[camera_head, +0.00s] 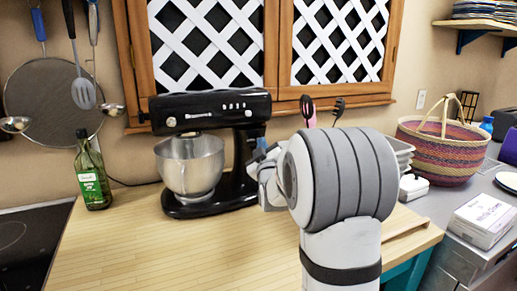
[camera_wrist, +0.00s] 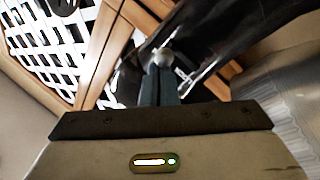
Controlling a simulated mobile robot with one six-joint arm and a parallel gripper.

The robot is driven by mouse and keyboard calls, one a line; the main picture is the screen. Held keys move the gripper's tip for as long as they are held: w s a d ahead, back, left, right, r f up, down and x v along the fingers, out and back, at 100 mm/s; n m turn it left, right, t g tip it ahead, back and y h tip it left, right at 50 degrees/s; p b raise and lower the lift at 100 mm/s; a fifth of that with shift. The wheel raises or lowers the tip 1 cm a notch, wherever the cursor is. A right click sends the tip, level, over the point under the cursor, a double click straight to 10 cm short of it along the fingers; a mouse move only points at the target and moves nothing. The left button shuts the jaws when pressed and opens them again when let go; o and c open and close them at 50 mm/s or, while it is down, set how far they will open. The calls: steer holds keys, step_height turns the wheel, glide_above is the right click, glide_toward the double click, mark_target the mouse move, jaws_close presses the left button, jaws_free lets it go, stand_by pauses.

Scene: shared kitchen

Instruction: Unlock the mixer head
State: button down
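The black stand mixer (camera_head: 212,112) stands on the wooden counter with its head level over a steel bowl (camera_head: 190,165). My gripper (camera_head: 261,150) is at the right, rear side of the mixer, close to its column; my arm partly hides this area. In the wrist view my gripper's two dark fingers (camera_wrist: 159,84) are close together. A small silvery round knob (camera_wrist: 163,57) shows right at their tips. I cannot tell whether they pinch it or only touch it. The black mixer head (camera_wrist: 235,32) runs diagonally above, blurred.
A green bottle (camera_head: 92,172) stands left of the mixer, near the dark stovetop (camera_head: 28,245). Lattice-door cabinets (camera_head: 208,45) are behind. A woven basket (camera_head: 440,150) and a white box (camera_head: 483,218) are on the right. The front counter (camera_head: 165,250) is clear.

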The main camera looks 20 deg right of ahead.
steer(key=shift+f, duration=0.1)
step_height(320, 180, up, 4)
steer(key=a, duration=0.2)
steer(key=b+v, duration=0.1)
steer(key=v, duration=0.8)
steer(key=shift+a+f+b, duration=0.2)
steer(key=shift+f+b, duration=0.2)
steer(key=shift+f, duration=0.05)
steer(key=s+a+f+m+g+y+p, duration=0.3)
steer(key=s+a+f+g+y+p, duration=0.25)
steer(key=s+g, duration=0.4)
steer(key=s+a+f+g+p, duration=0.1)
steer(key=s+g, duration=0.1)
steer(key=s, duration=0.4)
steer(key=s+a+f+m+g+p, duration=0.1)
steer(key=s+f+g, duration=0.1)
steer(key=s, duration=0.5)
steer(key=s+a+f+m+g+h+p, duration=0.1)
steer(key=s+a+g, duration=0.1)
steer(key=s+g, duration=0.2)
steer(key=s, duration=0.2)
steer(key=shift+s+f+p, duration=0.3)
steer(key=shift+s+f, duration=0.05)
steer(key=shift+f, duration=0.05)
